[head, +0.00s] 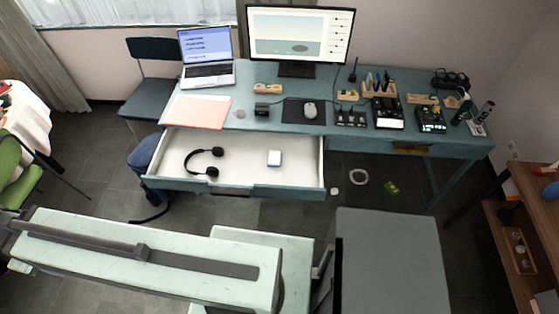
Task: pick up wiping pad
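I cannot pick out a wiping pad for certain in the head view. A small yellow-green item (391,188) lies on the dark floor right of the open drawer; it is too small to identify. A white ring-shaped item (359,177) and a small white item (334,191) lie on the floor nearby. A flat peach-coloured sheet or folder (200,112) lies on the desk's left part. My gripper's fingers do not show; only pale and grey parts of my own body fill the bottom of the view.
The teal desk (345,152) has an open drawer (236,170) holding black headphones (190,160) and a small white case (274,158). A laptop (207,62), monitor (300,38) and several small devices stand on top. A wooden shelf (526,217) stands right, a dark chair (155,70) left.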

